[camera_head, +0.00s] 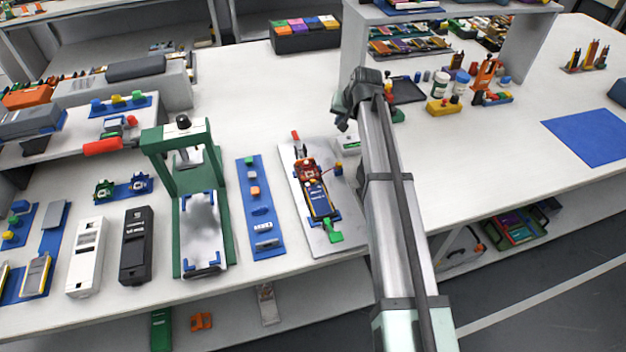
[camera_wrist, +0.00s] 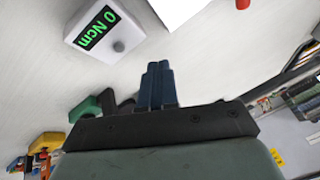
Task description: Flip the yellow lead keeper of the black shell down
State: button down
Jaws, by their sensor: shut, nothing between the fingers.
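My gripper's blue fingers (camera_wrist: 157,70) are together and empty in the wrist view. In the head view my wrist is beyond and right of the fixture, apart from it.
A white box reading "0 Ncm" (camera_wrist: 103,30) lies ahead of my fingers. A green press frame (camera_head: 161,190), a blue strip with small blocks (camera_head: 261,212) and a black case (camera_head: 137,245) stand left of the fixture. A yellow block (camera_head: 443,108) and white jars are right of my wrist.

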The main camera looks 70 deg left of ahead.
aim_at(313, 180)
jog(key=s+d+r+n+t+h, duration=0.1)
jog(key=s+r+n+h, duration=0.1)
jog(key=s, duration=1)
jog(key=s+d+r+n+t+h, duration=0.1)
jog(key=s+d+n, duration=0.1)
jog(key=s, duration=1)
jog(key=w+d+r+n+t+h, duration=0.2)
jog(key=w+d+t, duration=0.3)
jog(key=w, duration=0.4)
jog(key=shift+w+d+n+t+h, duration=0.2)
jog(key=shift+w+n+t+h, duration=0.1)
jog(key=shift+w+h, duration=0.15)
jog(key=shift+d+f, duration=0.9)
jog(key=shift+f, duration=0.25)
jog(key=shift+d+f, duration=0.9)
jog(key=shift+f, duration=0.25)
jog(key=shift+d+f, duration=0.9)
jog(key=shift+f, duration=0.25)
